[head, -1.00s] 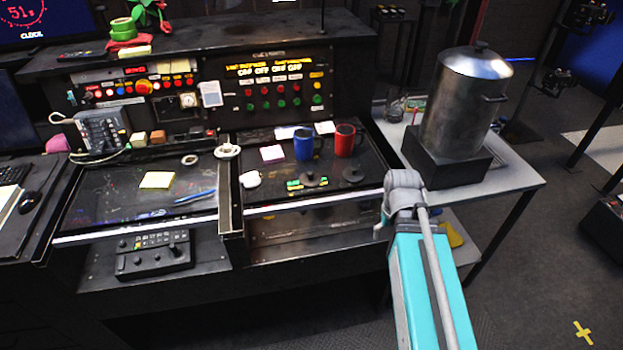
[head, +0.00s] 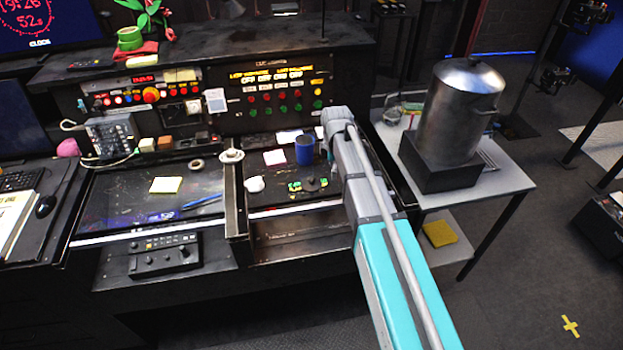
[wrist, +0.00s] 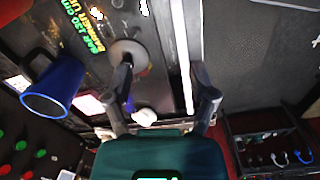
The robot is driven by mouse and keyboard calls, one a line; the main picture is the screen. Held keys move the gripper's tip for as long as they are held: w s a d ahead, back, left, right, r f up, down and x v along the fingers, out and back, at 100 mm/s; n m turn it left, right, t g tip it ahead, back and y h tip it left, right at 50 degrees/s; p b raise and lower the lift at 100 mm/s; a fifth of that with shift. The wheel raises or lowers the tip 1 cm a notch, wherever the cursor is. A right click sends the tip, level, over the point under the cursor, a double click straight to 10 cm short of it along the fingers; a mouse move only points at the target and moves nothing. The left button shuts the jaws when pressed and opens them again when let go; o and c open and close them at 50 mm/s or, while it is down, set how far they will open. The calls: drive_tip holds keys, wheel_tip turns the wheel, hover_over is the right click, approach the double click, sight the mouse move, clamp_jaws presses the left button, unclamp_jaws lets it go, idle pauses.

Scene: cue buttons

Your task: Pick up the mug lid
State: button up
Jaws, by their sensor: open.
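A dark round mug lid with a knob (head: 310,184) lies on the black console top in the head view, beside the green and yellow lettering. In the wrist view a dark round lid (wrist: 130,50) shows just beyond the left fingertip, towards one side of the jaw gap. My gripper (wrist: 162,78) is open and empty, its two fingers apart above the console's front edge. A blue mug (head: 304,149) stands behind the lid; it also shows at left in the wrist view (wrist: 52,88). My arm hides the red mug and the second lid's spot in the head view.
A raised divider (head: 234,195) stands further left. A large metal pot (head: 460,110) stands on the side table at right.

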sight(311, 178)
drive_tip(key=w+a+r+n+p, duration=0.2)
drive_tip(key=w+a+r+n, duration=0.1)
drive_tip(key=w+a+n, duration=0.2)
drive_tip(key=shift+w+a+n, duration=0.35)
drive_tip(key=shift+a+n, duration=0.45)
drive_tip(key=shift+a, duration=0.35)
drive_tip(key=shift+f, duration=0.15)
wheel_tip(311, 178, down, 8)
drive_tip(key=b, duration=0.8)
drive_tip(key=shift+f, duration=0.15)
drive_tip(key=shift+s+f+b, duration=0.1)
drive_tip(key=shift+f+b, duration=2.5)
drive_tip(key=shift+b, duration=0.2)
drive_tip(key=shift+c, duration=0.2)
clamp_jaws()
